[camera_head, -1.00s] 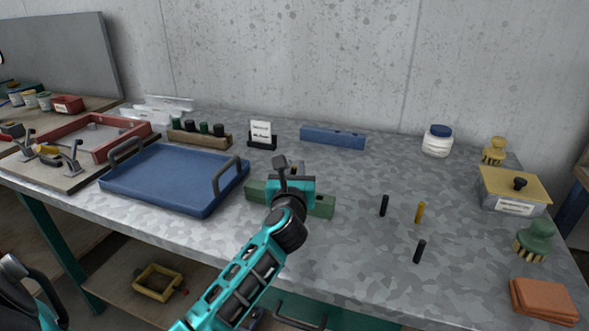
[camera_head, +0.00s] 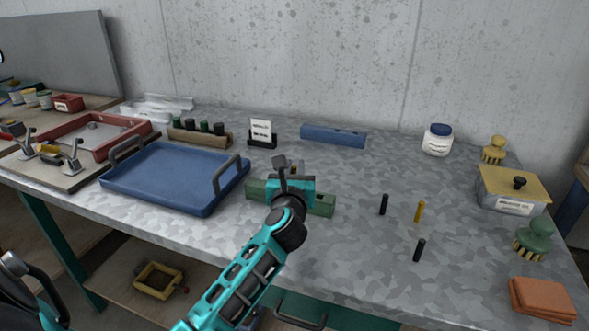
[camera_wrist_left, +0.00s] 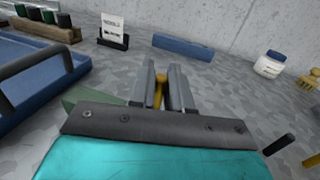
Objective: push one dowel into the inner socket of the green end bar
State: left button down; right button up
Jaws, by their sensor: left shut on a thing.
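The green end bar (camera_head: 321,203) lies on the table right of the blue tray, partly hidden behind my left gripper. My left gripper (camera_head: 291,170) is over the bar's middle, shut on a yellow dowel. In the left wrist view the dowel (camera_wrist_left: 158,92) shows between the two grey fingers (camera_wrist_left: 160,88), and a piece of the green bar shows at their left. The dowel's lower end and the sockets are hidden, so I cannot tell whether the dowel is in a socket. My right gripper is not in view.
The blue tray (camera_head: 160,185) with raised handles is close on the left. A blue bar (camera_head: 333,136) and a small card stand (camera_head: 262,134) are behind. A jar (camera_head: 437,140), a yellow-lidded box (camera_head: 513,190), brushes and brown blocks (camera_head: 543,299) line the right side.

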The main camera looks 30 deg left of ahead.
pick_arm(q)
jog(key=shift+f+b, duration=1.35)
jog(key=shift+f, duration=0.6)
jog(key=c, duration=1)
grip_release()
jog(key=v, duration=1.1)
jog(key=shift+s+d, duration=0.2)
jog(key=shift+s, duration=0.05)
jog(key=shift+s+d, duration=0.3)
jog(key=shift+s, duration=0.3)
